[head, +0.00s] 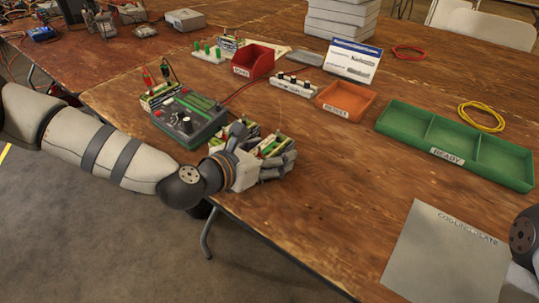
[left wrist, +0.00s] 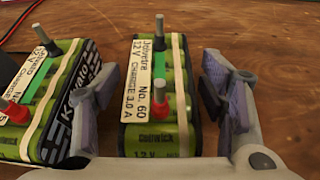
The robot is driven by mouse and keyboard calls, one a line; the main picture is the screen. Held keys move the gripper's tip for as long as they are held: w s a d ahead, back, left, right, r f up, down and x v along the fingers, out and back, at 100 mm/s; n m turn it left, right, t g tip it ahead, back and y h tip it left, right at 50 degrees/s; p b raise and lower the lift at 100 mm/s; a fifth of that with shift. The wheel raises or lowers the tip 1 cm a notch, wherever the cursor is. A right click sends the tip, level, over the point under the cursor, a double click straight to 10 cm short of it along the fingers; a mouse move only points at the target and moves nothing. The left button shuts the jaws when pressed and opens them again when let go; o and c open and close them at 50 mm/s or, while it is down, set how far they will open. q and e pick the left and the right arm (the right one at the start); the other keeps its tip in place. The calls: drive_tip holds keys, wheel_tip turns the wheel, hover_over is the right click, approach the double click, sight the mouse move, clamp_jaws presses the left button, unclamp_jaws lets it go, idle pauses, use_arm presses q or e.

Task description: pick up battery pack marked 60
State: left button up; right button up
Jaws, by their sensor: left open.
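The battery pack marked No. 60 (left wrist: 152,142) is green with a pale label reading "12 V CHARGE 3.0 A", a red and a black terminal and a tan band. It stands upright between the fingers of my left gripper (left wrist: 160,92). The jaws are open, one finger on each side, with a gap at the right. In the head view, the gripper (head: 272,165) partly hides this pack (head: 272,145) at the table's front edge. A second pack marked Kelvato (left wrist: 72,95) stands close on the left, beside the left finger. My right gripper is not in view.
A grey-green charger (head: 190,120) stands left of the gripper, with another pack (head: 160,95) wired behind it. A red bin (head: 253,62), an orange tray (head: 346,100), a green READY tray (head: 455,144) and a cooling plate (head: 445,255) lie rightward.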

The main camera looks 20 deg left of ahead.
use_arm(q)
drive_tip(key=shift+c, duration=0.6)
drive_tip(key=c, duration=1.3)
drive_tip(key=shift+r, duration=0.1)
clamp_jaws()
drive_tip(key=shift+r, duration=0.1)
